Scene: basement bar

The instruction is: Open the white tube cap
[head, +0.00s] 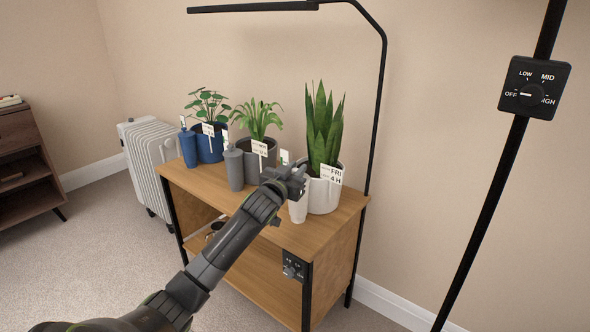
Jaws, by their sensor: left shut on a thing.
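A white tube (298,209) stands upright on the wooden cabinet, just in front of the white pot (323,197) with the snake plant. My left gripper (296,178) is at the top of this tube and is shut on its cap. The fingers hide most of the cap, so I cannot tell whether it is apart from the tube. A grey tube (234,170) and a blue tube (188,149) stand further left, each by a pot of its own colour. My right gripper is not in view.
The wooden cabinet (210,189) has a lower shelf and a dial box (294,267) on its front corner. A black lamp pole (378,120) rises behind it. A dial switch (534,87) is on another pole at right.

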